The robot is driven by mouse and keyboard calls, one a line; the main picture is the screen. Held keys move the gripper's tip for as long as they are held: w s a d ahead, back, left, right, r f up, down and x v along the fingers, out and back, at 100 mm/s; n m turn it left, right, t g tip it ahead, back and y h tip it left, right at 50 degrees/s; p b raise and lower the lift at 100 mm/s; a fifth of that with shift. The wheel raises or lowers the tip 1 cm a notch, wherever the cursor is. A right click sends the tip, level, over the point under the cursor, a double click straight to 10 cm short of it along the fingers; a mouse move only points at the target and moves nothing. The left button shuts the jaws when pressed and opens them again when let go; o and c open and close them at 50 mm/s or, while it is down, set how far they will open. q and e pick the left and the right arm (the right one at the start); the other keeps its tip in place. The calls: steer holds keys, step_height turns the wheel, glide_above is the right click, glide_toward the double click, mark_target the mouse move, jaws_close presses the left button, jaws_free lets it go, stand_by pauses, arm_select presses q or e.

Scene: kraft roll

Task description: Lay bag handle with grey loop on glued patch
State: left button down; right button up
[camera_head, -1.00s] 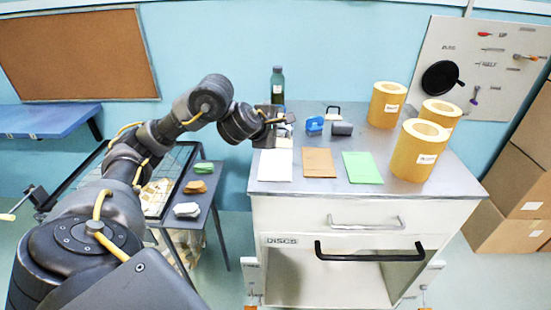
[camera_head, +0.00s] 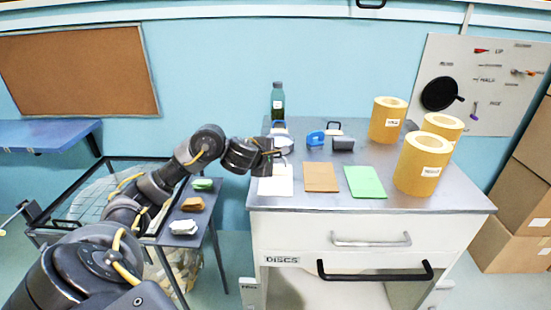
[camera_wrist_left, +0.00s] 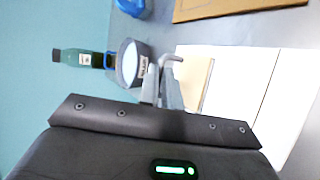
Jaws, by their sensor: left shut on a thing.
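My left gripper (camera_head: 277,153) is low over the back of the white sheet (camera_head: 275,186) on the cabinet top. In the left wrist view its fingers (camera_wrist_left: 162,88) are shut on what seems to be the bag handle, whose grey loop (camera_wrist_left: 173,58) sticks out past the fingertips. A tan piece (camera_wrist_left: 208,88) beside the fingers lies in front of the white sheet; I cannot tell whether it belongs to the handle or touches the sheet. No glued patch can be made out. My right gripper is out of view.
A brown sheet (camera_head: 321,177) and a green sheet (camera_head: 364,182) lie to the right. Behind stand a bottle (camera_head: 277,102), a blue dispenser (camera_head: 315,139) and a dark roll (camera_head: 343,144). Large yellow rolls (camera_head: 422,165) fill the right side. A side table (camera_head: 205,222) holds small bundles.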

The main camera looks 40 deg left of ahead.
arm_select(q)
steer(key=shift+f, duration=0.1)
steer(key=c, duration=1.6)
jaws_free()
steer(key=shift+r, duration=0.3)
steer(key=p+v, duration=0.3)
steer(key=v, duration=0.9)
steer(key=shift+s+f, duration=0.1)
steer(key=shift+f, duration=0.05)
